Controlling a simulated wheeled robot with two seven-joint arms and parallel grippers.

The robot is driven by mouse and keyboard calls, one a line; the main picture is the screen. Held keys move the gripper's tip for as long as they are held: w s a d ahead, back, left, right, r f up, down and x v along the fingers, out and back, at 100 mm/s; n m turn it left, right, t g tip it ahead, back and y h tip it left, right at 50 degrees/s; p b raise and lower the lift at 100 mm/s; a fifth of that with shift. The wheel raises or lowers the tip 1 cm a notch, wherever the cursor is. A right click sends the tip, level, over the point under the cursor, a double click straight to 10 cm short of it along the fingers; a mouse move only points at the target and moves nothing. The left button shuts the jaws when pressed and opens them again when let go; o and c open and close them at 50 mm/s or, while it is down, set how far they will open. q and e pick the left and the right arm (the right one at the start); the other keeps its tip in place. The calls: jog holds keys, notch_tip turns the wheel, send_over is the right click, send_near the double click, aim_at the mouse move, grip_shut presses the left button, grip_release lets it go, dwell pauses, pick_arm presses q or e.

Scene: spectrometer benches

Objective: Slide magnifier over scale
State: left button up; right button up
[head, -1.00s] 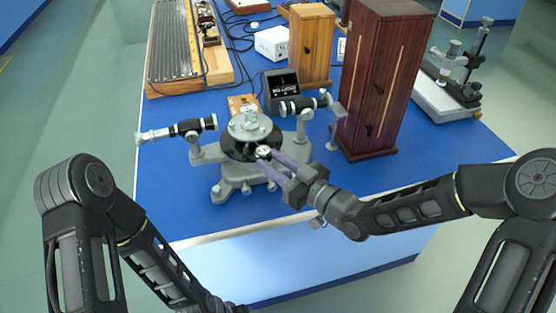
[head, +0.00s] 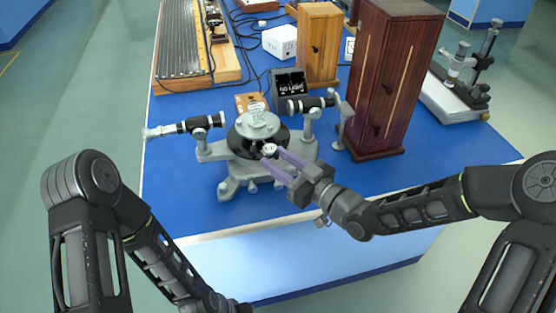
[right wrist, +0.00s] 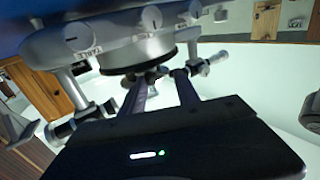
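The spectrometer (head: 240,168) is a grey instrument on a tripod base near the table's front edge, with a dark round disc under its top. A small round white piece (head: 269,149), which looks like the magnifier, sits at the front of that disc. My right gripper (head: 272,158) reaches in from the right, its two purple-grey fingers apart and their tips close beside this piece. In the right wrist view the fingertips (right wrist: 164,76) are apart below the disc, with a small dark part between them. Contact is unclear. The scale is too small to make out. My left gripper is out of view.
A telescope tube (head: 185,126) sticks out left and another (head: 309,104) right. A dark display box (head: 290,88) stands behind. A tall wooden cabinet (head: 392,80) stands close on the right. The blue tabletop (head: 440,160) is clear at front right.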

jog(key=shift+s+d, duration=0.15)
jog(key=shift+d, duration=0.1)
jog(key=v, duration=0.7)
jog(key=shift+b, duration=0.4)
jog(key=shift+s+d, duration=0.15)
